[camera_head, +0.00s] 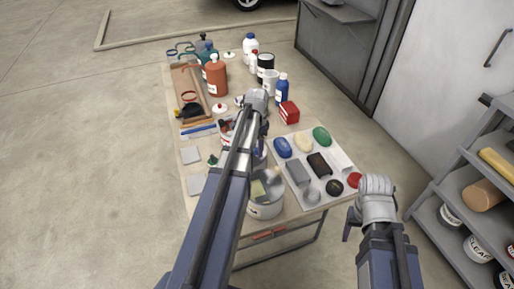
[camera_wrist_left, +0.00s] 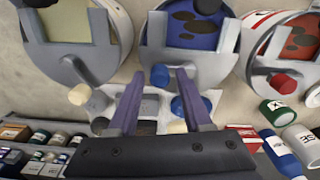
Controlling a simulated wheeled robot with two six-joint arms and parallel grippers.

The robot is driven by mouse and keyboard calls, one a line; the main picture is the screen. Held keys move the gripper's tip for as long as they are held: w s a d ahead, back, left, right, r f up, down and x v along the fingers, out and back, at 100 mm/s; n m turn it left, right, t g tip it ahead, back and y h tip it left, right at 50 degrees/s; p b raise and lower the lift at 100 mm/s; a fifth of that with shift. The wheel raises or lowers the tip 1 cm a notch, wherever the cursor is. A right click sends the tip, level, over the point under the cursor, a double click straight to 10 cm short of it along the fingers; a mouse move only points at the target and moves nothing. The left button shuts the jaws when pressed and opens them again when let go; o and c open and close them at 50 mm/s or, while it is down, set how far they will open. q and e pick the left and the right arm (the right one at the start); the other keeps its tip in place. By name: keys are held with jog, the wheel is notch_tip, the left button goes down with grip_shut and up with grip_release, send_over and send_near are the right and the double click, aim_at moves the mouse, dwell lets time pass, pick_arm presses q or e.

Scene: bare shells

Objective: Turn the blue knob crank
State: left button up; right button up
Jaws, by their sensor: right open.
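The blue knob (camera_wrist_left: 160,77) is on a grey crank across the middle can, which has blue paint (camera_wrist_left: 190,25) in it. In the left wrist view my left gripper (camera_wrist_left: 158,74) is open, with its two purple fingers on either side of the knob in the picture. I cannot tell whether they touch it or how far the knob sits between them. In the head view my left arm hides the blue knob and most of that can. My right gripper (camera_head: 375,205) is open and empty beside the table's front right corner.
A cream knob (camera_wrist_left: 80,95) and a red knob (camera_wrist_left: 283,81) sit on the cranks of the neighbouring cans. A tray (camera_head: 322,190) of coloured pieces lies right of the cans. Bottles and a red box (camera_head: 289,113) stand farther back. Shelves (camera_head: 465,190) stand at the right.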

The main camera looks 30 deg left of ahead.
pick_arm(q)
grip_shut()
